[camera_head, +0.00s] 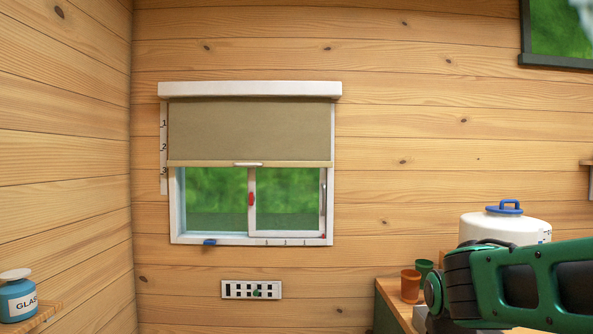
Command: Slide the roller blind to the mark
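The roller blind (225,130) is an olive-tan sheet hanging from a white housing (250,89) over the upper half of the window. Its pale bottom bar (205,163) has a small white pull tab (248,164) at its middle. A white scale strip (163,183) with the numbers 1, 2 and 3 runs down the left of the blind. The bar is level with about the 3, or slightly above it. I cannot tell which mark is meant. My green and black arm is at the lower right, apart from the blind; my gripper is not in view.
Below the blind, the white window (290,237) has a red piece on its middle frame and a blue piece on its sill. A switch panel (232,290) is beneath. Cups (410,287) and a white, blue-lidded container (505,226) stand at right. The wall around the window is clear.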

